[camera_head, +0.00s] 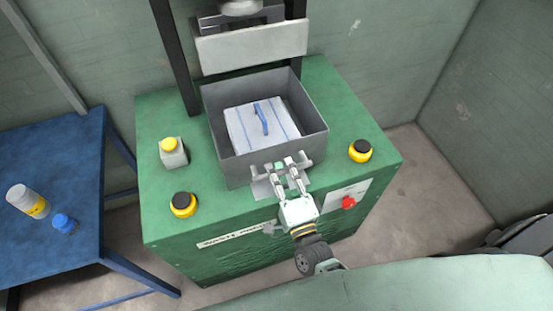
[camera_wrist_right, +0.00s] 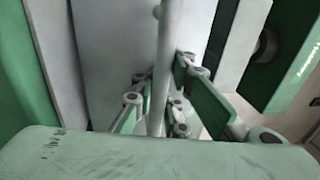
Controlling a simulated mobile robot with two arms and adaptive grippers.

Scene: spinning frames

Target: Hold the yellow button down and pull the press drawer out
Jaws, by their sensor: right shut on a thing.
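The press drawer (camera_head: 232,168) is a grey open-topped metal box on the green press bench. It holds a white block with blue stripes and a blue strap (camera_head: 262,117). My right gripper (camera_head: 279,168) is at the drawer's front and is shut on its handle. In the right wrist view, the fingers (camera_wrist_right: 155,103) close around a pale handle bar (camera_wrist_right: 164,60). The yellow button (camera_head: 169,144) tops a small grey box on the bench, left of the drawer. Nothing touches the button. My left gripper is not in view.
Black knobs with yellow rings sit at the bench's front left (camera_head: 183,204) and right (camera_head: 360,150). A red button (camera_head: 348,202) is on the front face. The pale press plate (camera_head: 252,46) hangs behind the drawer.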

